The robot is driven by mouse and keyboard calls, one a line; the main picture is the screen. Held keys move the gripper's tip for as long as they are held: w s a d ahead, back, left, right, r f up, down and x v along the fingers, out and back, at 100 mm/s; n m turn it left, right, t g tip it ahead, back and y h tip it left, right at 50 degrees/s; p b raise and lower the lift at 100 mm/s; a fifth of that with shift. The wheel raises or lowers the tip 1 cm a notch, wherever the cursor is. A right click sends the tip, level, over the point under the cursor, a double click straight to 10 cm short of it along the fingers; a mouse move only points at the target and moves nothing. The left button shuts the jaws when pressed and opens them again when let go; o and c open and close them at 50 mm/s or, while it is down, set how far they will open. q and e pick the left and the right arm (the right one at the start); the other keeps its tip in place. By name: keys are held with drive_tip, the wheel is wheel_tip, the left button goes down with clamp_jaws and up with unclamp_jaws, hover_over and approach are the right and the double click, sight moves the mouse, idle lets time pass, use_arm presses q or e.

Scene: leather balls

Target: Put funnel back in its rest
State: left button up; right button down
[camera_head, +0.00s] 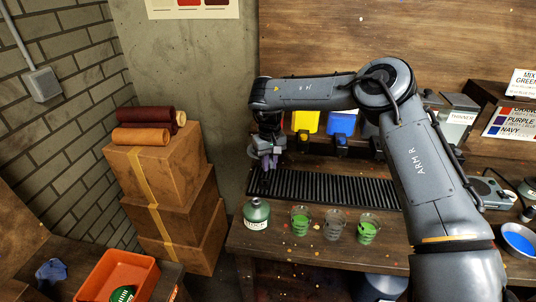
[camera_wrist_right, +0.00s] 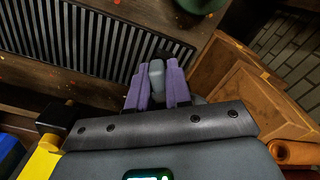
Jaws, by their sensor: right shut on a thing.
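My right gripper (camera_head: 268,161) hangs at the left end of the black slatted rack (camera_head: 335,189), above the bench. In the right wrist view its purple finger pads (camera_wrist_right: 158,88) are closed on a small grey piece, which I take to be part of the funnel (camera_wrist_right: 156,70). Most of the funnel is hidden by the fingers and wrist. The funnel's rest cannot be made out clearly in either view. My left gripper is not in view.
A green-labelled bottle (camera_head: 256,215) and three glasses, two with green liquid (camera_head: 300,221), stand in front of the rack. Yellow (camera_head: 305,121) and blue (camera_head: 341,123) containers with black taps stand behind it.

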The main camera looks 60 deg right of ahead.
sight(265, 184)
drive_tip(key=shift+d+f+m, duration=0.15)
drive_tip(key=shift+f+m, duration=0.15)
drive_tip(key=shift+f, duration=0.35)
drive_tip(key=shift+f+b, duration=1.5)
drive_tip(key=shift+f, duration=1.2)
drive_tip(key=shift+f+b, duration=0.6)
drive_tip(key=shift+b, duration=0.1)
drive_tip(key=shift+f, duration=0.15)
drive_tip(key=shift+f+b, duration=0.35)
drive_tip(key=shift+b, duration=0.3)
drive_tip(key=shift+f+b, duration=0.6)
drive_tip(key=shift+b, duration=0.15)
